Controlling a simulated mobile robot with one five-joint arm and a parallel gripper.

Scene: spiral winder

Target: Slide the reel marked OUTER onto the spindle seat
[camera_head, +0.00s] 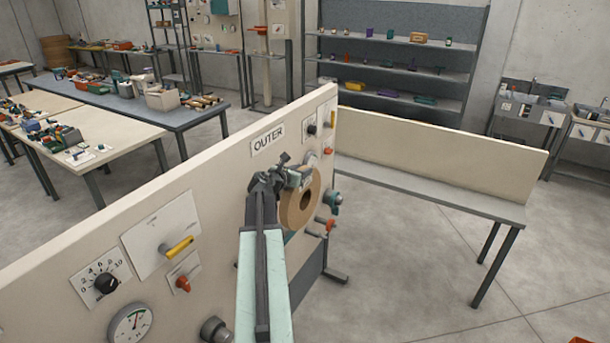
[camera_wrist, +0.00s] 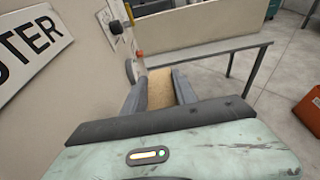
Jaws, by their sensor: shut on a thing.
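The reel (camera_head: 292,216) is a tan ring with a dark centre hole, standing upright close to the panel below the OUTER sign (camera_head: 268,138). My gripper (camera_head: 288,178) is shut on the reel's upper left rim. In the wrist view, the tan rim (camera_wrist: 160,90) shows between the two grey fingers, and part of the OUTER sign (camera_wrist: 30,48) is at the left. I cannot make out the spindle seat, and I cannot tell whether the reel is around a spindle or in front of it.
The cream panel (camera_head: 215,225) carries a yellow handle (camera_head: 178,246), a black dial knob (camera_head: 105,283), a gauge (camera_head: 130,323) and, near the reel, a teal knob (camera_head: 332,198) and an orange handle (camera_head: 326,226). A grey bench (camera_head: 440,193) stands at the right, with open floor in front.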

